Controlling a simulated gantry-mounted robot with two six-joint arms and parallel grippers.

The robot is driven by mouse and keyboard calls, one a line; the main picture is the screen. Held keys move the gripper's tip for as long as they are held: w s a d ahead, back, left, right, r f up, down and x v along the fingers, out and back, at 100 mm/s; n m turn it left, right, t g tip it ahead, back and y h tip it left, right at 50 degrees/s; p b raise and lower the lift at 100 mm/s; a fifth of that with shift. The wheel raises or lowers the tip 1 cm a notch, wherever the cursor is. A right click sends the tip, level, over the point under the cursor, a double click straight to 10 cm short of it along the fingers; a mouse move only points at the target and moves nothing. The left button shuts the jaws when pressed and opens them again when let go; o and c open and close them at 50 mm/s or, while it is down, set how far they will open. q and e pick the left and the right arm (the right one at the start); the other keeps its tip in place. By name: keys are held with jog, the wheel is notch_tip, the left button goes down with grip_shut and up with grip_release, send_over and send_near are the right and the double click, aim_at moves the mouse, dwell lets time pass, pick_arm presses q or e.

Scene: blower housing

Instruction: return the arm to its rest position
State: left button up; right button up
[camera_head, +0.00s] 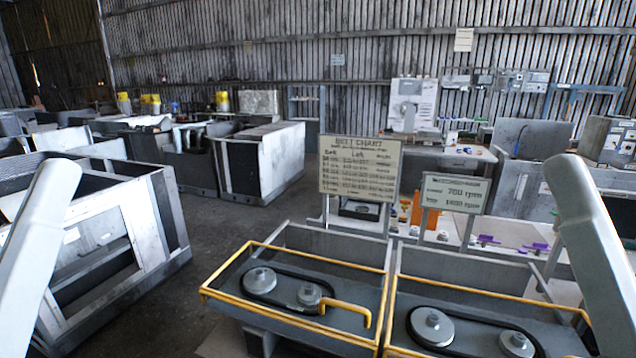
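My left arm (38,245) enters as a pale link at the left edge. My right arm (590,235) enters as a pale link at the right edge. Neither gripper is in view, so I cannot see their fingers or whether they hold anything. Two grey trays with yellow rims stand in front of me. The left tray (225,292) holds two pulleys (259,280) with a dark belt around them and a yellow bent handle (352,307). The right tray (560,335) holds a larger pulley (432,325) and a smaller one (516,344) with a dark belt.
A belt chart sign (360,168) and an rpm sign (455,193) stand behind the trays. A grey metal housing (110,240) stands at the left. Grey cabinets (262,160) and a bench (440,158) stand further back. Open floor (215,240) lies between the left housing and the trays.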

pick_arm(q)
notch_tip(320, 180, up, 35)
jog(key=p, duration=3.2)
pick_arm(e)
notch_tip(320, 180, up, 35)
pick_arm(q)
notch_tip(320, 180, down, 36)
jog(key=b, duration=3.6)
jog(key=shift+r, duration=0.15)
pick_arm(e)
notch_tip(320, 180, down, 36)
pick_arm(q)
notch_tip(320, 180, down, 19)
jog(key=b, duration=1.9)
pick_arm(e)
notch_tip(320, 180, down, 19)
